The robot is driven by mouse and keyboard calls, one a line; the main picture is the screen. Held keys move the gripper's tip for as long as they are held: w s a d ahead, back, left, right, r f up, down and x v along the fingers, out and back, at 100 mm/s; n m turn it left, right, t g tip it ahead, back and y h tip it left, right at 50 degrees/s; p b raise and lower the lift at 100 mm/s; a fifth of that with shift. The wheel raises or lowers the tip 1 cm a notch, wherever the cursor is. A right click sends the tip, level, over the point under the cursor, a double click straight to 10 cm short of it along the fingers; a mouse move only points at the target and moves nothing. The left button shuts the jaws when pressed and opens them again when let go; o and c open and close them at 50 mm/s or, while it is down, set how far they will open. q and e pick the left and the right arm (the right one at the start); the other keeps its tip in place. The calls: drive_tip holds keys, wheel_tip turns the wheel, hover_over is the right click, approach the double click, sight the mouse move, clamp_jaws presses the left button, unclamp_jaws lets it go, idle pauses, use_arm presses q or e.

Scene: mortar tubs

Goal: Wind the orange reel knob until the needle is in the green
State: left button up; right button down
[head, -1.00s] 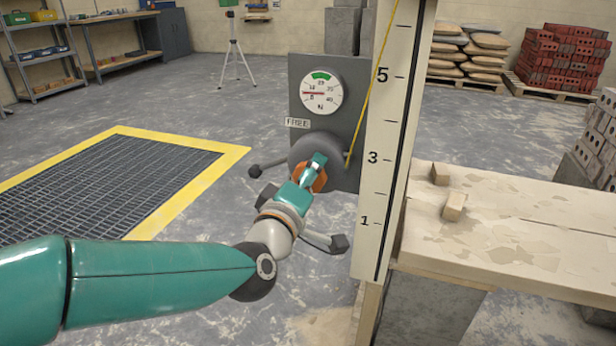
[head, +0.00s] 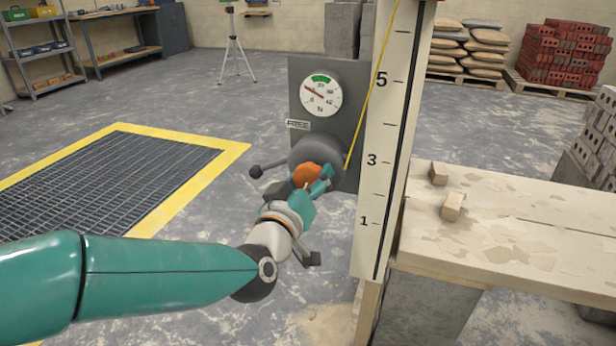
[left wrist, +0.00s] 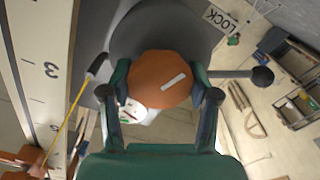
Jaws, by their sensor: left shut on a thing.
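The orange reel knob (head: 306,174) sits on the front of a dark grey reel drum (head: 317,150) on a grey plate. My left gripper (head: 310,184) is shut on it, turned clockwise-tilted in the head view. In the left wrist view the orange knob (left wrist: 165,80), with a white mark, sits between its two fingers. The round gauge (head: 322,96) above has a green band at its top. Its red needle points up and left, outside the green band. My right gripper is not in view.
A yellow line (head: 373,98) runs up from the reel beside a numbered white post (head: 388,160). A lever with a dark ball (head: 256,171) sticks out left of the reel. A wooden bench (head: 500,220) stands right.

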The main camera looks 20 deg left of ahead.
use_arm(q)
drive_tip(key=shift+d+f, duration=0.1)
drive_tip(key=shift+f, duration=0.25)
drive_tip(key=o, duration=1.1)
drive_tip(key=shift+c, duration=0.2)
drive_tip(key=shift+o, duration=0.6)
drive_tip(key=shift+r, duration=0.2)
drive_tip(key=s, duration=0.7)
drive_tip(key=shift+s+a, duration=0.2)
drive_tip(key=shift+s, duration=0.05)
drive_tip(key=shift+f, duration=0.1)
